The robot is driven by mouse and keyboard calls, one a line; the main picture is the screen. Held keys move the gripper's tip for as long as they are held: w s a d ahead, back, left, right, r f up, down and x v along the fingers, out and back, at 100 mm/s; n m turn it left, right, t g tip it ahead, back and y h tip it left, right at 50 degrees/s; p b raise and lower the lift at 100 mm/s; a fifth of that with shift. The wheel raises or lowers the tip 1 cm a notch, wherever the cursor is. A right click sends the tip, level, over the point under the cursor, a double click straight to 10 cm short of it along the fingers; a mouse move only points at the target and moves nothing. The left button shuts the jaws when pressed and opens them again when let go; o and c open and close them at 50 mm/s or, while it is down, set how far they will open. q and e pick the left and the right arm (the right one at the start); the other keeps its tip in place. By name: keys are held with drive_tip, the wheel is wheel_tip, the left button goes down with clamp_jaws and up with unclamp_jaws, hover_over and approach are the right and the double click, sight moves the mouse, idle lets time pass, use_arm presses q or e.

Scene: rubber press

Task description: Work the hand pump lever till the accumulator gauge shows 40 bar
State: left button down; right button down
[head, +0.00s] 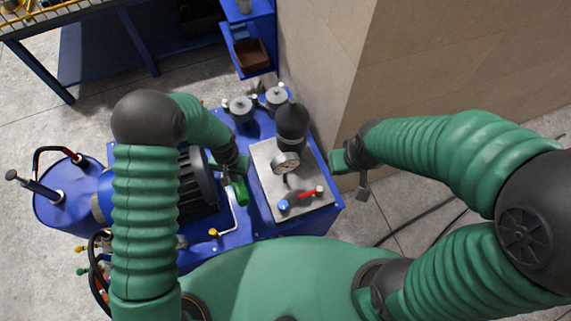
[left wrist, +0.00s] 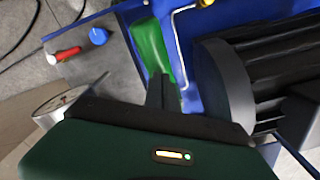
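The hand pump's green grip (head: 240,191) stands beside the dark ribbed motor. It also shows in the left wrist view (left wrist: 150,48). My left gripper (head: 236,175) is at this grip, its fingers close together and seemingly shut on it; the far finger is hidden. The pressure gauge (head: 286,162) sits in front of the black accumulator (head: 292,125). Its dial faces me, but the needle and figures are too small to read. In the left wrist view the gauge (left wrist: 62,101) shows nearly edge-on. My right gripper (head: 352,172) hangs empty right of the plate; its opening is unclear.
A grey plate (head: 262,160) carries a red handle (head: 306,194) and a blue knob (head: 283,205). A bent white rod with an orange end (head: 214,233) lies close to the green grip. The motor (head: 199,180) is left; a wall corner (head: 335,80) stands behind right.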

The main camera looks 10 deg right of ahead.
use_arm(q)
drive_tip(key=shift+f+b, duration=2.3)
drive_tip(key=shift+f, duration=1)
wheel_tip(320, 180, up, 12)
drive_tip(key=p, duration=0.9)
drive_tip(key=shift+r, duration=0.1)
wheel_tip(320, 180, up, 7)
drive_tip(key=p, duration=0.5)
